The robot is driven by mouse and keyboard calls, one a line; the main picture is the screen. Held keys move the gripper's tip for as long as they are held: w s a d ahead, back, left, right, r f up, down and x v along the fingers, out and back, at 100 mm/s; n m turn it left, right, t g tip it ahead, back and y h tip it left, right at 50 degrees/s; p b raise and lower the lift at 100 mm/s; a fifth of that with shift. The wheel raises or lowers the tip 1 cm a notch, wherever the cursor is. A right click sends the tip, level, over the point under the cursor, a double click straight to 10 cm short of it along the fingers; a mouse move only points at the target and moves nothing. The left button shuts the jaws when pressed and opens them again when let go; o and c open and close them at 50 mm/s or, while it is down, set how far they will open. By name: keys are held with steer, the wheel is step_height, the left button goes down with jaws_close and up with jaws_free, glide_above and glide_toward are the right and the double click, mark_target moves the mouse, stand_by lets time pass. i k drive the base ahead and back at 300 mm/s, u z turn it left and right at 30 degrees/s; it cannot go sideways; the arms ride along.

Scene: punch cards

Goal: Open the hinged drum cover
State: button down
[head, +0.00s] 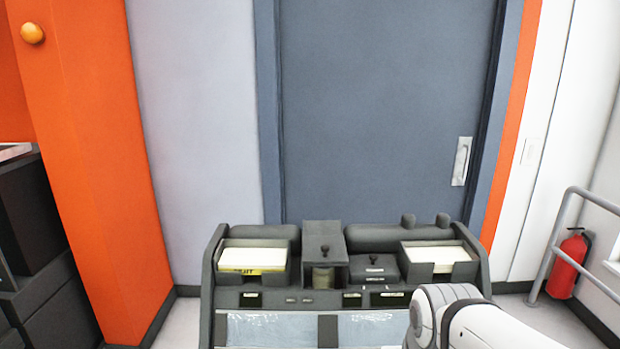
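A dark grey card punch machine (208,290) stands in front of a blue-grey door. At its middle is a tall dark housing (322,232) with a small dark knob (325,250) on its front side and a pale greenish drum-like part (323,278) below the knob. To its right is a lower dark box (376,272) with a knob on top and a small light label. I cannot tell for sure which of these is the hinged drum cover or how it is set. My white arm shows at the lower right, in front of the machine; my gripper is out of view.
Card stacks sit in a left tray (252,260) and a right tray (438,254). Clear sheeting (268,330) covers the front. An orange pillar (95,150) and dark cabinets (40,230) stand left; a red extinguisher (568,265) and grey railing (557,235) stand right.

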mark_target(332, 248)
steer(key=u, duration=0.65)
steer(key=k, duration=1.5)
steer(key=z, duration=0.7)
steer(key=i, duration=1.55)
steer(key=z, duration=0.05)
